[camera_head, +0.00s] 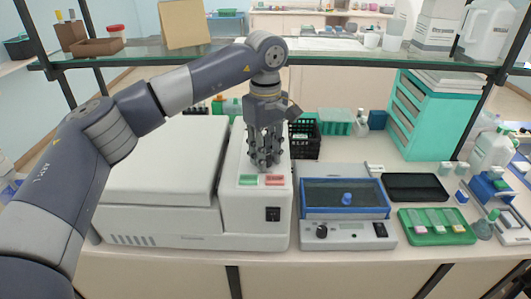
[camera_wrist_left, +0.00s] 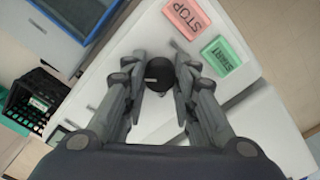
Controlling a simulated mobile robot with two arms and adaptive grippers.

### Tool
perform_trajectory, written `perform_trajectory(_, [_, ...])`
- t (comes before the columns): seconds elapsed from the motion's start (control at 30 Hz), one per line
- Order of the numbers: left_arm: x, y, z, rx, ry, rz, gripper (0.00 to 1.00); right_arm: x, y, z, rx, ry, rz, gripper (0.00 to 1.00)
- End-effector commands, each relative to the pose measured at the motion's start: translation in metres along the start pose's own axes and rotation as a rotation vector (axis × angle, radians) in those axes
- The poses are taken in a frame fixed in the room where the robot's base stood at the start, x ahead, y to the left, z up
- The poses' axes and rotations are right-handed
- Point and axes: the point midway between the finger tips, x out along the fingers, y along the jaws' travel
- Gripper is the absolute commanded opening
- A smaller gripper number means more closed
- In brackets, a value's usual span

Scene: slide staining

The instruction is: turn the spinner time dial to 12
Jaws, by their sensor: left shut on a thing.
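The spinner is the white machine (camera_head: 255,212) with a sloped top panel. In the left wrist view its black time dial (camera_wrist_left: 160,74) sits between my left fingertips, with a small pale mark near its left side. My left gripper (camera_head: 265,160) points down over the panel, shut on the dial. In the head view the gripper hides the dial. The dial's numbers are not readable. A red STOP button (camera_wrist_left: 188,17) and a green START button (camera_wrist_left: 222,55) lie beside the dial. My right gripper is not in view.
The spinner's white lid (camera_head: 155,180) is to the left. A blue-framed device (camera_head: 345,228) stands to the right, near a green slide tray (camera_head: 436,240) and a black tray (camera_head: 415,186). A black basket (camera_head: 305,146) is behind. A glass shelf (camera_head: 330,57) spans above.

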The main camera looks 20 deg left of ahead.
Motion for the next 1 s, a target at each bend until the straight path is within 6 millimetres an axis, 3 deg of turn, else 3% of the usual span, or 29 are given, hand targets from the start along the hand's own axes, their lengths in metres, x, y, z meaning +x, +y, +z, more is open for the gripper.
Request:
perform_trajectory(0.57, [-0.0047,0.0017,-0.0020,0.028,0.005,0.011,0.02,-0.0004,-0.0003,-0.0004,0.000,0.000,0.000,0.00])
perform_trajectory(0.6, [-0.0047,0.0017,-0.0020,0.028,0.005,0.011,0.33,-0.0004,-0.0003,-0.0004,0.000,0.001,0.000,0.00])
perform_trajectory(0.63, [-0.0046,0.0016,-0.0019,0.028,0.005,0.011,0.36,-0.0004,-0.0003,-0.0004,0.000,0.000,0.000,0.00])
perform_trajectory(1.0, [-0.0048,0.0009,-0.0008,0.029,0.003,0.005,0.36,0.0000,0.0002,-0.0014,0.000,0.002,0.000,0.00])
